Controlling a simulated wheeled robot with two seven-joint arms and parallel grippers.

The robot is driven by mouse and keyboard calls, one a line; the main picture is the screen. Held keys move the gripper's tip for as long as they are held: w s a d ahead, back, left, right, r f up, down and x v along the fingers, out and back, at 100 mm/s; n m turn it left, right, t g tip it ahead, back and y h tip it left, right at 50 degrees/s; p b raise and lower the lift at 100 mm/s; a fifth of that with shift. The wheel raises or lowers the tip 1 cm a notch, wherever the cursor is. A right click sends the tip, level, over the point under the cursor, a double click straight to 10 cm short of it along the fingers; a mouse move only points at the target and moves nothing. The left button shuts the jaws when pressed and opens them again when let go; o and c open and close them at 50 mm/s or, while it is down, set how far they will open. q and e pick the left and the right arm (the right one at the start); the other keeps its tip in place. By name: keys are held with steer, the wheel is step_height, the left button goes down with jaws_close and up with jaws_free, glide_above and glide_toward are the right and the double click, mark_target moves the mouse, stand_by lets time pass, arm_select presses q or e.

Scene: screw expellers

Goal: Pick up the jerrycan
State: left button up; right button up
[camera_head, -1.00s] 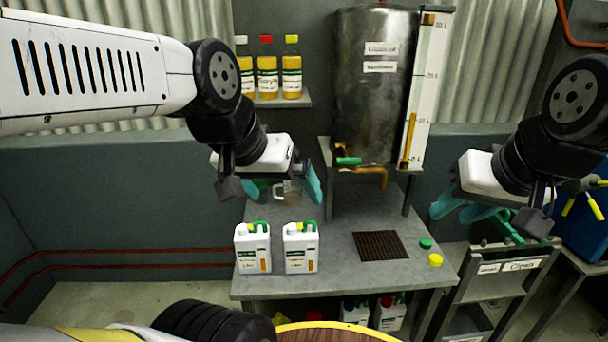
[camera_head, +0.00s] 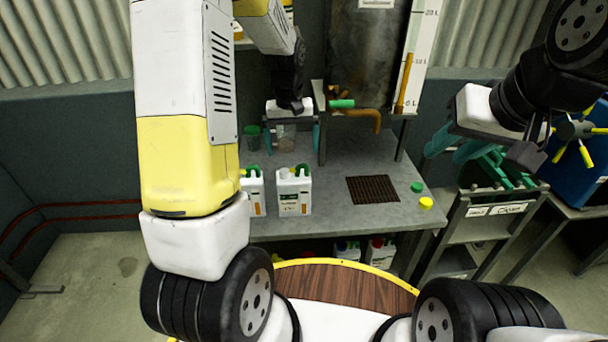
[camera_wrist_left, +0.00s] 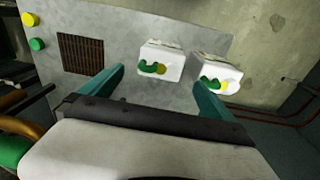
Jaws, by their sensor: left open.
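Two white jerrycans with green and yellow caps stand upright side by side at the table's front left. The right one (camera_head: 294,192) shows in full; the left one (camera_head: 256,194) is partly hidden by my left arm. My left gripper (camera_head: 292,138) is open and empty, behind and above them. In the left wrist view its teal fingers (camera_wrist_left: 156,95) are spread, with one jerrycan (camera_wrist_left: 161,62) beyond the gap and the other (camera_wrist_left: 218,74) beyond the right finger. My right gripper (camera_head: 456,148) is open and empty at the right, away from the jerrycans.
The grey table (camera_head: 340,222) also holds a dark grate (camera_head: 373,189), a green cap (camera_head: 417,187) and a yellow cap (camera_head: 426,203). A metal tank (camera_head: 368,60) with a tap stands behind.

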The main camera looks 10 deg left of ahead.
arm_select(q)
glide_above(294, 176)
steer(key=shift+g, duration=0.3)
step_height(294, 176, down, 4)
steer(key=shift+w+f, duration=0.1)
steer(key=shift+f, duration=0.15)
step_height(294, 176, down, 8)
steer(key=shift+r, duration=0.25)
steer(key=c, duration=1.7)
steer(key=shift+r, duration=0.15)
